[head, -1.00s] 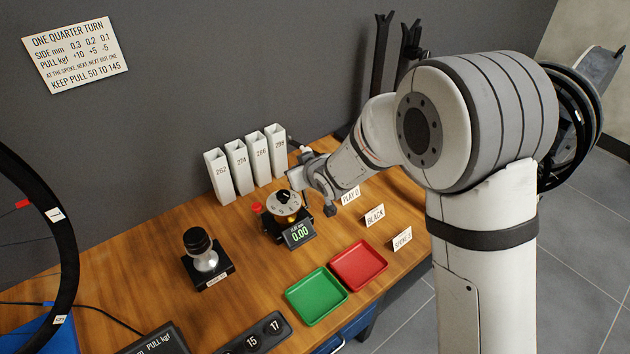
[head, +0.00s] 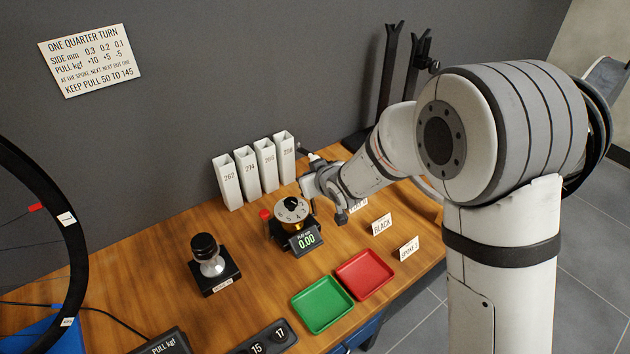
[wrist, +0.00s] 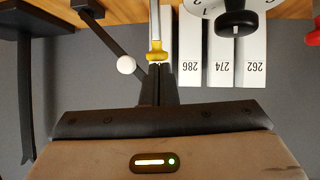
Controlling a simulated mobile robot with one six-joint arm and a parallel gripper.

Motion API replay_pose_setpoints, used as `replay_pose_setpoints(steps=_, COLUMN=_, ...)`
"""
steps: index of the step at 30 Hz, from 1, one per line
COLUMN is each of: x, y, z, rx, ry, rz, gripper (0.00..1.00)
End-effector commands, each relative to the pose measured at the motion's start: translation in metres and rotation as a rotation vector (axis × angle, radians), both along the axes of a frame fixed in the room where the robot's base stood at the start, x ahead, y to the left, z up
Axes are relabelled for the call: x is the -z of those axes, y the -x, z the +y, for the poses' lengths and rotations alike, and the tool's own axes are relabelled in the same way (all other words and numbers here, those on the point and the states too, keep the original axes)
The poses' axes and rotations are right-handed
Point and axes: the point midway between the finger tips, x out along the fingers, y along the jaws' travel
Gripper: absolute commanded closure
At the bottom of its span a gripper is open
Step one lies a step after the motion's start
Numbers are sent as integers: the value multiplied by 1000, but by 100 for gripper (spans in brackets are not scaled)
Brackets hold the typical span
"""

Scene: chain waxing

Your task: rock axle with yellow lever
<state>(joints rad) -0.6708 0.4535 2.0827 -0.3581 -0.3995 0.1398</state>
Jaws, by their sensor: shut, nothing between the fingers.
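The yellow lever (wrist: 157,52) shows in the wrist view as a yellow end on a thin pale rod running up the picture. My gripper (wrist: 157,70) is shut and empty, its fingertips right at the yellow end; I cannot tell whether they touch. In the head view my gripper is at the right of a brass-coloured device (head: 292,211) with a round dial, a black knob and a display reading 0.00. The lever and axle are not clear there, hidden by my wrist or too small.
A white ball (wrist: 126,65) on a dark bar is close left of my fingers in the wrist view. Upright white bins (head: 254,168) stand behind the device. Dark stand posts (head: 387,80) rise behind my arm. Green (head: 322,304) and red (head: 365,274) trays lie in front.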

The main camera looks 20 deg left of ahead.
Motion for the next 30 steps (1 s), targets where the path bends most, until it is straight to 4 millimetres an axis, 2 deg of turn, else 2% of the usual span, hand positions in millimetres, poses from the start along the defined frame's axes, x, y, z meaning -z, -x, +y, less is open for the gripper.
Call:
replay_pose_setpoints(steps=3, x=-23, y=10, z=-15, rx=0, ry=-2, rz=-4, gripper=100)
replay_pose_setpoints(steps=15, x=-69, y=55, z=-64, rx=0, ry=-1, rz=-2, gripper=100)
replay_pose_setpoints(steps=21, x=-77, y=64, z=-73, rx=-1, ry=1, rz=-1, gripper=100)
replay_pose_setpoints(steps=30, x=-77, y=65, z=-74, rx=0, ry=1, rz=0, gripper=100)
